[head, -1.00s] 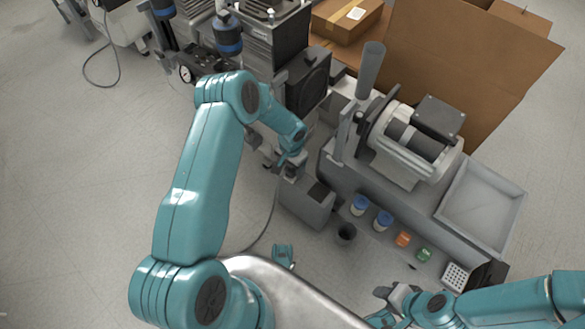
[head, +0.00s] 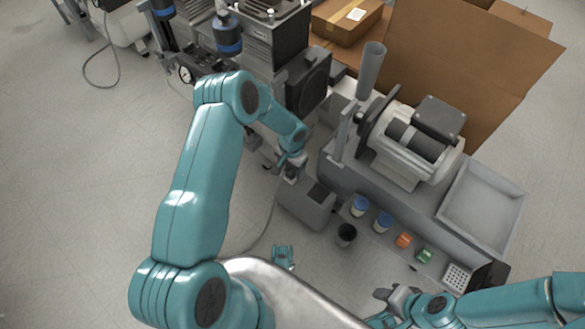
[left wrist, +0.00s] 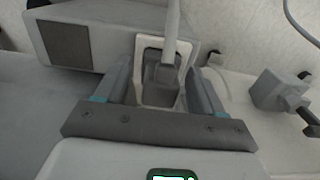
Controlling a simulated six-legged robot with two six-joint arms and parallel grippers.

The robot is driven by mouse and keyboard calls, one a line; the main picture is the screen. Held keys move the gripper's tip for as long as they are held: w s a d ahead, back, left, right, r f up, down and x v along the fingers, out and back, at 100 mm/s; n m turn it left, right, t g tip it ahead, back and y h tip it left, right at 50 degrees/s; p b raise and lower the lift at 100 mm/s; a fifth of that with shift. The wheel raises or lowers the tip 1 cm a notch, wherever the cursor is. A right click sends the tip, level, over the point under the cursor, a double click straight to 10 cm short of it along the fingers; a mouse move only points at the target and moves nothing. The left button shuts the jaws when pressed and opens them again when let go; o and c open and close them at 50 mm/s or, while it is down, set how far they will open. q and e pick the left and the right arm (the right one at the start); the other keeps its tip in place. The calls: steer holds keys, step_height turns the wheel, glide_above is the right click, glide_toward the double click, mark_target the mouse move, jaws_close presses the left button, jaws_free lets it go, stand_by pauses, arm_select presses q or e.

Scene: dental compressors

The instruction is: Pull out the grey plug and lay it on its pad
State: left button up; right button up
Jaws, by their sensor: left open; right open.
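The grey plug (left wrist: 162,72) sits in a pale-framed socket (left wrist: 145,50) in the left wrist view, with a thick light-grey cord rising from it. My left gripper (left wrist: 162,88) is open, one finger on each side of the plug, with visible gaps. In the head view my left gripper (head: 290,172) is low beside a grey box (head: 306,206); the plug is hard to make out there. My right gripper (head: 384,306) is open and empty at the lower right. I cannot make out the plug's pad.
The grey box with a dark panel also shows in the left wrist view (left wrist: 105,45). A grey block (left wrist: 272,92) lies to the right there.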

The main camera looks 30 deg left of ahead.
stand_by(0.4)
arm_select(q)
jaws_close()
steer(key=shift+r, duration=0.1)
steer(key=shift+r, duration=0.1)
steer(key=shift+r+p, duration=1.65)
steer(key=shift+r, duration=1.2)
